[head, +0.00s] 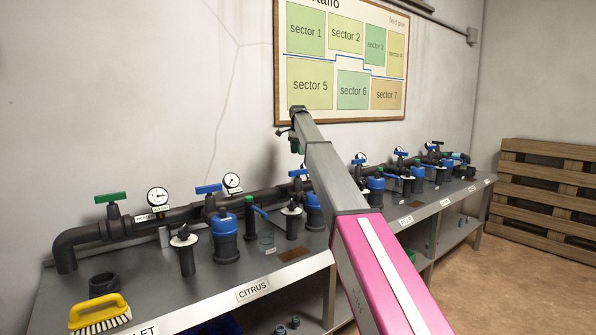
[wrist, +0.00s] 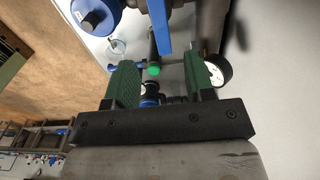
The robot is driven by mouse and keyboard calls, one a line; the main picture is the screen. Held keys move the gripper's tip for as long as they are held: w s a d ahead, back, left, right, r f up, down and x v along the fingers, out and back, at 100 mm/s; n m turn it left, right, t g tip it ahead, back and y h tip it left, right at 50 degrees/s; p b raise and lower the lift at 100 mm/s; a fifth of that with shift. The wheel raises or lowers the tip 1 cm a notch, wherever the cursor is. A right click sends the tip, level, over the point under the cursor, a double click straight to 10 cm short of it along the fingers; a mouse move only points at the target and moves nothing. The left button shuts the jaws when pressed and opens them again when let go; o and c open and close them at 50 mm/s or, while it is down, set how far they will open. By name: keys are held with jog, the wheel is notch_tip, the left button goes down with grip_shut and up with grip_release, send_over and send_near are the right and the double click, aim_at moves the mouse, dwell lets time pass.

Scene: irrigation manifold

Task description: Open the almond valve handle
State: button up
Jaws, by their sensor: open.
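Several valves with blue handles stand along the dark pipe manifold (head: 180,214). I cannot read an almond label in either view, so I cannot tell which handle is the almond one. One blue handle (head: 298,172) sits just below my gripper (head: 295,146) in the head view, partly hidden by my arm. In the wrist view a long blue handle (wrist: 163,32) shows beyond the fingertips. My gripper (wrist: 160,74) has its green-padded fingers apart, with nothing clasped between them. A green-ended part (wrist: 153,70) shows between the fingers, further off.
The metal bench (head: 125,280) carries blue-capped filters (head: 224,226), gauges (head: 158,197), a green-handled valve (head: 110,198) and a yellow brush (head: 98,312). A front label reads CITRUS (head: 253,291). A wooden pallet (head: 546,195) leans at right.

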aim_at(298, 178)
notch_tip(298, 178, down, 10)
jog(key=shift+r, duration=0.15)
dwell(0.3)
grip_shut()
